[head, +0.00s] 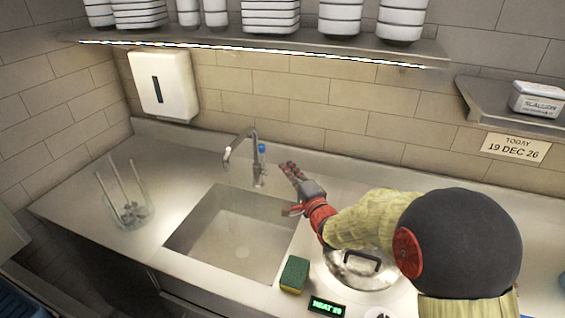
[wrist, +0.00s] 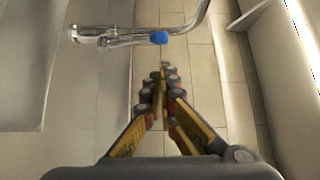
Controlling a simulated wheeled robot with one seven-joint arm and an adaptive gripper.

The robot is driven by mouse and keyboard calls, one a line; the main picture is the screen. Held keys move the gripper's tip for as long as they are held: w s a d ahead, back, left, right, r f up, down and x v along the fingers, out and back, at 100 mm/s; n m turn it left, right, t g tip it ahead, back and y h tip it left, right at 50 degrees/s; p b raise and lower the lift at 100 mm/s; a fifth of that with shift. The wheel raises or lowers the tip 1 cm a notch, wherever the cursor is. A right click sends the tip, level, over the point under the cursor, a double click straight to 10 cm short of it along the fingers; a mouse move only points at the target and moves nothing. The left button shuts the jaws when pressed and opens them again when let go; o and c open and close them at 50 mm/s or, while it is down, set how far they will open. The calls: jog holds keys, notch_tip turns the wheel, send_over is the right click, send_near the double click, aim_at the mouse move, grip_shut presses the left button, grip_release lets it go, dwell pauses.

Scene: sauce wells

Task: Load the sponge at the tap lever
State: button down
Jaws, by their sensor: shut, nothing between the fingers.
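The tap (head: 256,160) stands at the back edge of the sink, with a small blue-tipped lever (head: 262,148). The tap also shows in the wrist view (wrist: 130,38), with its blue tip (wrist: 158,37) just ahead of my fingertips. My gripper (head: 288,168) is shut and empty, just right of the tap. Its fingers meet at the tips in the wrist view (wrist: 163,75). I cannot tell whether they touch the lever; a gap seems to show. The green and yellow sponge (head: 294,274) lies on the counter at the sink's front right corner, well apart from my gripper.
The sink (head: 190,225) is empty. A clear container with rods (head: 128,212) stands left of it. A lidded pot (head: 345,272) and a green-lit display (head: 326,306) are near the sponge. A shelf with white dishes (head: 300,45) hangs above. The counter left of the sink is mostly clear.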

jog(key=p, duration=0.1)
jog(key=n+p, duration=0.1)
jog(key=p, duration=0.5)
send_over(263, 160)
jog(key=w+d, duration=0.2)
jog(key=d, duration=0.5)
jog(key=a, duration=0.1)
jog(key=s+a, duration=0.1)
jog(key=s+a+b, duration=0.1)
jog(key=shift+s+r+t+y, duration=0.15)
jog(key=shift+r+t+y, duration=0.1)
jog(key=shift+t+y, duration=0.05)
